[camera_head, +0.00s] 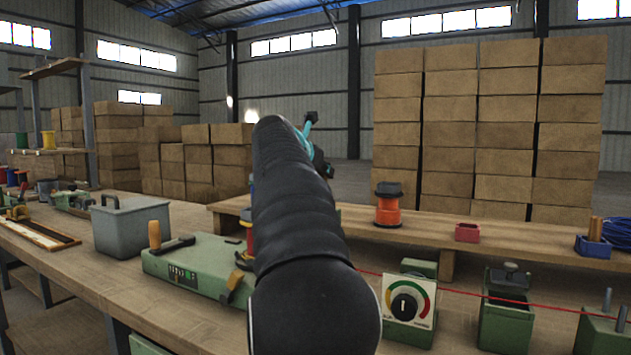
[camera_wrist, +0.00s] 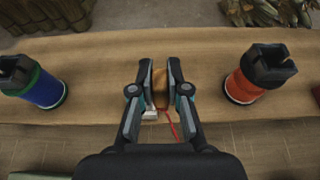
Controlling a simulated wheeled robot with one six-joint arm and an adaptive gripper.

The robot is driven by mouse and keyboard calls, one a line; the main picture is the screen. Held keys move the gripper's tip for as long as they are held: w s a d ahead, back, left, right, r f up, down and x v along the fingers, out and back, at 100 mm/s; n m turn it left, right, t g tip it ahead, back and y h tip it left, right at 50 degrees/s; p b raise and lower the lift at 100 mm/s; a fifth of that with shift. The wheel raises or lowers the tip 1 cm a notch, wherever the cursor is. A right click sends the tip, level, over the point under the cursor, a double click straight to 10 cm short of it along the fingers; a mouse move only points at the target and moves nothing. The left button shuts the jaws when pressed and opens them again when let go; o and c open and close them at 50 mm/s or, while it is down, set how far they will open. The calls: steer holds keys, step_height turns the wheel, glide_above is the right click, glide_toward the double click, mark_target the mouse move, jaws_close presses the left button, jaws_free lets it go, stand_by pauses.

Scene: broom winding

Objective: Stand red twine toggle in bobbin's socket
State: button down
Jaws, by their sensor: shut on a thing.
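In the wrist view my gripper (camera_wrist: 160,82) is shut on a brown wooden toggle (camera_wrist: 160,92), with red twine (camera_wrist: 172,126) trailing from it toward my wrist. The toggle is over the wooden shelf, between two bobbins. The orange bobbin (camera_wrist: 246,86) with a black top stands to the right; the blue bobbin (camera_wrist: 44,90) with green rims stands to the left. Each black top shows a recess. In the head view the orange bobbin (camera_head: 387,207) stands upright on the raised shelf. My arm hides most of my gripper and the toggle there. The twine (camera_head: 470,293) runs right.
The raised shelf (camera_head: 345,226) also bears a red tray (camera_head: 467,232) and a blue bin (camera_head: 593,247). On the bench are a grey box (camera_head: 131,227), a green case (camera_head: 185,268) and a dial box (camera_head: 408,308). Stacked cartons (camera_head: 490,125) stand behind.

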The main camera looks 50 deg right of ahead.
steer(key=s+a+r+p, duration=0.2)
steer(key=s+r+p, duration=0.1)
steer(key=s+r, duration=0.4)
steer(key=w+a, duration=0.2)
steer(key=a, duration=0.7)
steer(key=w+a+f, duration=0.1)
steer(key=w+a, duration=0.2)
steer(key=a, duration=0.6)
steer(key=shift+a, duration=0.3)
steer(key=shift+f, duration=0.1)
steer(key=shift+w+d+f+b, duration=0.1)
steer(key=shift+w+f+b, duration=0.2)
steer(key=shift+f+b, duration=0.5)
steer(key=shift+w+d+f+b, duration=0.1)
steer(key=shift+w+f+b, duration=0.3)
steer(key=shift+f, duration=0.6)
steer(key=shift+s+f, duration=0.1)
steer(key=shift+f, duration=0.05)
steer(key=shift+f+b, duration=0.45)
steer(key=shift+b, duration=0.05)
steer(key=shift+f, duration=0.2)
